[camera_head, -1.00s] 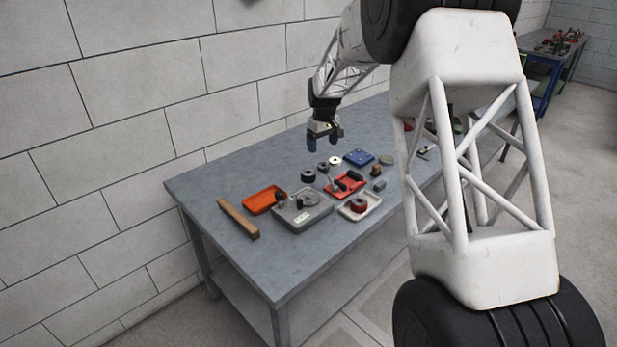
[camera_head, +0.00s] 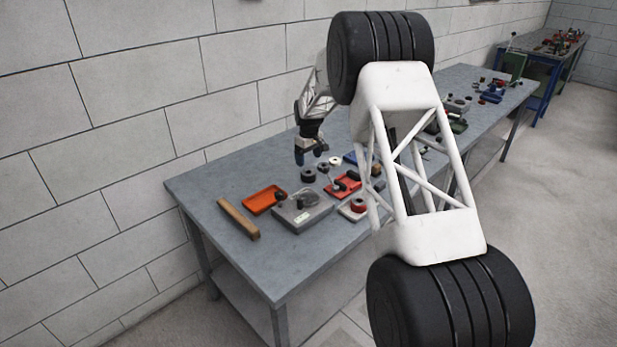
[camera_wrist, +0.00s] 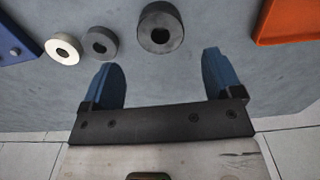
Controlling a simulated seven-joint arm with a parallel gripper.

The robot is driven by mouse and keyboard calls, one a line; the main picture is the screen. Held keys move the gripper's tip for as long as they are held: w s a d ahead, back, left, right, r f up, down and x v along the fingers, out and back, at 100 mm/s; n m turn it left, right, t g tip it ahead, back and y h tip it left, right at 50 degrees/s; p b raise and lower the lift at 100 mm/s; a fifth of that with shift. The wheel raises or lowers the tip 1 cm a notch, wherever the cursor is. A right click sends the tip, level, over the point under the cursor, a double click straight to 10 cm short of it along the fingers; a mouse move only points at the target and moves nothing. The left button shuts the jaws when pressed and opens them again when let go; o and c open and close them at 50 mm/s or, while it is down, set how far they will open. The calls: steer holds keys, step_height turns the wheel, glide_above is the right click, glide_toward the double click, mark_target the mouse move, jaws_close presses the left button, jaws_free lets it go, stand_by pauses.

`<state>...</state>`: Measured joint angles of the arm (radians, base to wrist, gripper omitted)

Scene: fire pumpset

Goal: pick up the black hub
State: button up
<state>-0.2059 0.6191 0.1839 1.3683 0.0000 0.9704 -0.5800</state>
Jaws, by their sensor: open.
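The black hub (camera_head: 308,175) is a short dark ring with a centre hole, lying flat on the grey workbench (camera_head: 215,185). In the wrist view the black hub (camera_wrist: 160,29) is at the top middle, just beyond the fingertips and in line with the gap between them. My gripper (camera_head: 309,156) is above the bench near the hub, with its blue fingers pointing down. In the wrist view my gripper (camera_wrist: 161,64) is open, with only bare bench between its fingers. The hub is apart from both fingers.
A grey ring (camera_wrist: 100,43) and a white ring (camera_wrist: 63,49) lie beside the hub. A blue plate (camera_wrist: 12,45) is past them. An orange tray (camera_wrist: 288,20) is on the other side. A grey box (camera_head: 302,212) and a red tray (camera_head: 345,188) stand nearer the front edge.

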mark_target(308, 173)
steer(key=shift+f, duration=0.1)
steer(key=shift+f, duration=1.15)
steer(key=shift+f, duration=0.15)
steer(key=shift+f, duration=2.5)
steer(key=shift+c, duration=0.3)
steer(key=c, duration=1.2)
